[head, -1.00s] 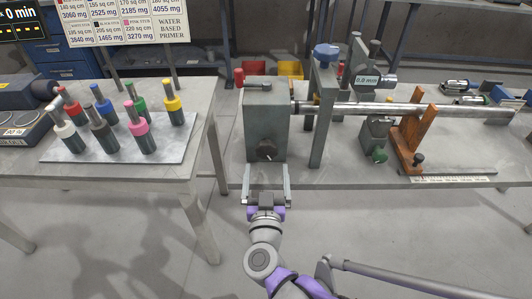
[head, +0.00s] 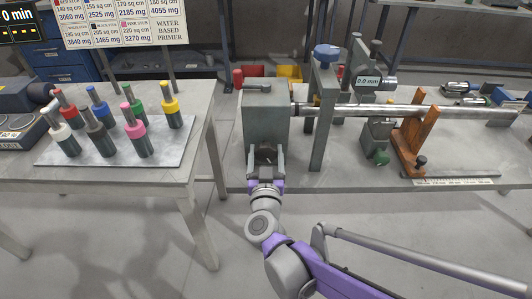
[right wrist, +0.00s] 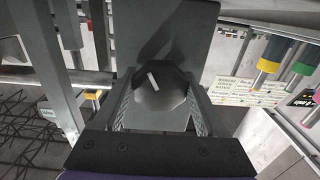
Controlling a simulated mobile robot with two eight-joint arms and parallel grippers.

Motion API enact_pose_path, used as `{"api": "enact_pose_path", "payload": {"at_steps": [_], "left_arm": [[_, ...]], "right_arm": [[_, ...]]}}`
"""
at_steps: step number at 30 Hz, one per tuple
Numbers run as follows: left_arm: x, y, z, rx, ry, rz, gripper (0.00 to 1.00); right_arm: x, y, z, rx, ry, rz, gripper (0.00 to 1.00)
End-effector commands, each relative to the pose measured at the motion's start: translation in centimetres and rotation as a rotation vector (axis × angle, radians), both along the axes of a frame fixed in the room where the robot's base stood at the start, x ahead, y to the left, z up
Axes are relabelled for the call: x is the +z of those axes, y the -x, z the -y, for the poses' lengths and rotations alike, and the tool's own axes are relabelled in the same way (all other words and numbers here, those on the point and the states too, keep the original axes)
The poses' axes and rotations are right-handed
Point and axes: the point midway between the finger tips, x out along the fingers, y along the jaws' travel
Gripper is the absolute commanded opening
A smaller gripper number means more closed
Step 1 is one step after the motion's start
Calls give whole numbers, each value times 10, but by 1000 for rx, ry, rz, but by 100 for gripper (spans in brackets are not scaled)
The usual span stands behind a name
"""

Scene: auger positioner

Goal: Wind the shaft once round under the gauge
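The metal shaft (head: 385,109) lies level, running right from the grey headstock box (head: 266,110). The gauge (head: 368,81) stands behind the shaft and reads 0.0 mm. A dark knob with a white mark (right wrist: 160,95) sits on the front of the box. My right gripper (head: 267,162) is at this knob; in the right wrist view its fingers (right wrist: 160,112) stand apart on both sides of it. I cannot tell whether they touch it. The fingers hide most of the knob in the head view. My left gripper is not in view.
A side table (head: 195,160) at left holds several coloured-capped bottles on a plate (head: 75,155).

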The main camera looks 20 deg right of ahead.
Motion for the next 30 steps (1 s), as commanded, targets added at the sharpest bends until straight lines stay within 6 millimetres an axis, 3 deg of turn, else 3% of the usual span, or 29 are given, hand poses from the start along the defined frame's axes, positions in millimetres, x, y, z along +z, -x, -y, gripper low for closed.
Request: {"api": "enact_pose_path", "payload": {"at_steps": [1,8,20,30], "left_arm": [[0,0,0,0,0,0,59],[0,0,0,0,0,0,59],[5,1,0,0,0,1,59],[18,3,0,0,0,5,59]], "right_arm": [[0,0,0,0,0,0,60],[0,0,0,0,0,0,19],[0,0,0,0,-75,22,18],[1,0,-1,0,-333,95,18]]}}
